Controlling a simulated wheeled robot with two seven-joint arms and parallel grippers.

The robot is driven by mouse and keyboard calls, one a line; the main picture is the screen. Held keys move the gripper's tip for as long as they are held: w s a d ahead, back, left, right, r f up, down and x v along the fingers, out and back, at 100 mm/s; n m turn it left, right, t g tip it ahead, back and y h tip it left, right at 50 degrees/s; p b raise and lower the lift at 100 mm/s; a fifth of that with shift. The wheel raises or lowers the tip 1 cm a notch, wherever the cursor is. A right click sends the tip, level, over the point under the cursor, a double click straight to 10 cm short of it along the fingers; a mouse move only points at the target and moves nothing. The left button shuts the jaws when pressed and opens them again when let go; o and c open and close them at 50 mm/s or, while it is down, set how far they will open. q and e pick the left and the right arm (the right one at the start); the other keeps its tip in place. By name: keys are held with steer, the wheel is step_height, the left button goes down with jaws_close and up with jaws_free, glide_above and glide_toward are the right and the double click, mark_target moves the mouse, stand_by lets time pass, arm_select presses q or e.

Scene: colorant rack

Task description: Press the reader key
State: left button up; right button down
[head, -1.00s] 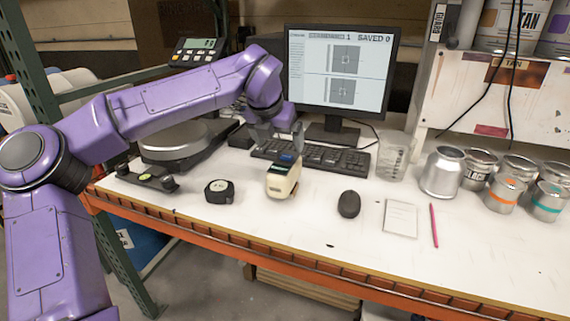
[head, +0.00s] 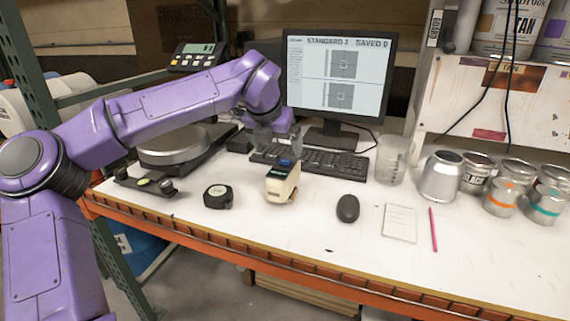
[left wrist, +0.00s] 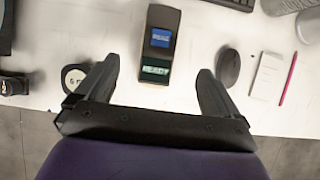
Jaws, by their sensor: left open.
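The reader (head: 283,183) is a small cream and dark device standing on the white bench, in front of the keyboard. In the left wrist view the reader (left wrist: 160,40) shows a blue patch on its dark top and a green lit strip with text nearer the gripper. I cannot tell for sure which part is the key. My left gripper (head: 276,141) is open and empty, above and just behind the reader in the head view. In the left wrist view its fingers (left wrist: 158,68) spread to either side of the reader's near end, apart from it. My right gripper is not in view.
A tape measure (head: 218,196) lies left of the reader, a mouse (head: 347,208) right of it. The keyboard (head: 325,162) and monitor (head: 337,80) stand behind. A notepad (head: 399,222), pink pencil (head: 433,229), clear beaker (head: 390,160) and several metal cans (head: 441,176) are to the right.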

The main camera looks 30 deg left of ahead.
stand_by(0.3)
arm_select(q)
jaws_close()
stand_by(1.6)
